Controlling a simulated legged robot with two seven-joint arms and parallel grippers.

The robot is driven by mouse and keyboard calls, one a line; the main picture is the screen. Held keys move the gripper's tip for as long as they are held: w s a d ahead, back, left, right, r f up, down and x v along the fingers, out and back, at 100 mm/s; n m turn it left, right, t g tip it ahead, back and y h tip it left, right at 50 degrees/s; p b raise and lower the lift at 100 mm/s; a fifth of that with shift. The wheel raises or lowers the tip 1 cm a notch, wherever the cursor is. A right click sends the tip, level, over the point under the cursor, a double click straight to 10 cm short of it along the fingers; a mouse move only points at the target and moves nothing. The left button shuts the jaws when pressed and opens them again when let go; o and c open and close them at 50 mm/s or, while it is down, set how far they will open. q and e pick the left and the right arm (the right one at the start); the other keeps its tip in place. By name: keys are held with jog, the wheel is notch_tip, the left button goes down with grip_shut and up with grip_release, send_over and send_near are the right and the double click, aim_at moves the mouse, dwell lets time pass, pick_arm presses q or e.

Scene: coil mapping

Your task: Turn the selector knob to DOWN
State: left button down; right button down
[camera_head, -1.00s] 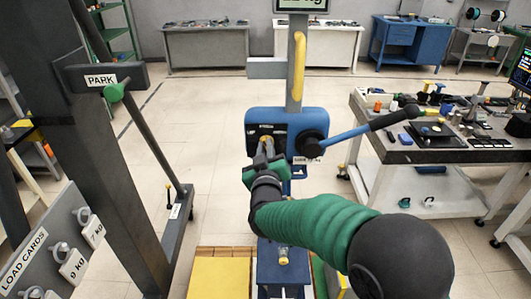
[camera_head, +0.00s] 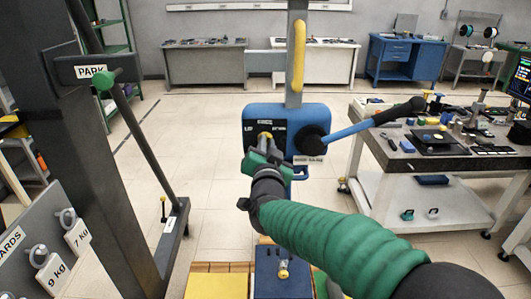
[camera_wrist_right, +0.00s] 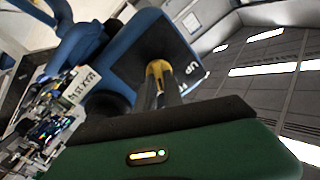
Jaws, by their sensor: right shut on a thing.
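The selector knob (camera_head: 266,136) is a small yellow piece on a black label plate on the blue box (camera_head: 262,112). An UP label sits to its left in the head view; the label to its right is too small to read surely. My right gripper (camera_head: 264,146) reaches up from below and is shut on the knob. In the right wrist view, the yellow knob (camera_wrist_right: 155,72) lies between the dark fingers, with UP readable to its right. The fingers hide part of the knob, so its exact pointing is hard to tell. My left gripper is not in view.
A black hub with a blue lever (camera_head: 360,129) sticks out to the right of the knob. A yellow handle (camera_head: 299,55) stands above the box. A PARK lever (camera_head: 104,76) and load cards are at left; a cluttered workbench (camera_head: 450,150) is at right.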

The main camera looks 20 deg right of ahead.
jog(key=shift+f+m+b, duration=0.1)
jog(key=shift+m+b, duration=0.6)
jog(key=shift+m, duration=0.5)
jog(key=c, duration=1.5)
grip_release()
jog(key=shift+d, duration=0.1)
jog(key=shift+o, duration=0.2)
jog(key=shift+s, duration=0.1)
jog(key=v, duration=1.6)
jog(key=shift+s, duration=0.35)
jog(key=shift+w, duration=0.1)
